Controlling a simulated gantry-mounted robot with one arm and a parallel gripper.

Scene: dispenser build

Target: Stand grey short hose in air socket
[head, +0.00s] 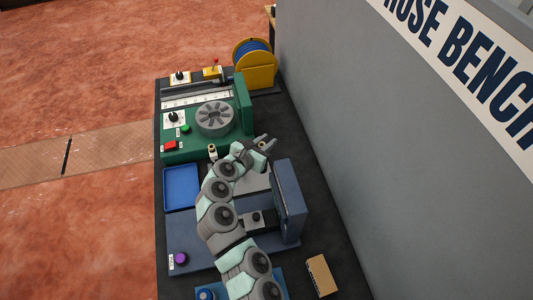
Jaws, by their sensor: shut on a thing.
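My gripper (266,143) is at the end of my arm, beside the near right corner of the green machine and above the dark bench top. It is shut on a small piece with a pale tan end (262,144), which looks like the short hose; its grey body is mostly hidden by the fingers. A small upright fitting with a tan top (212,150) stands by the green machine's near edge, left of my gripper. I cannot tell from this view whether it is the air socket.
The green machine (183,151) carries a grey slotted disc (215,118). A yellow reel (261,68) stands behind it. A blue tray (181,188) lies left of my arm. A blue-grey upright block (290,200) stands to the right, with a cardboard-coloured box (321,275) nearer. A grey wall borders the bench.

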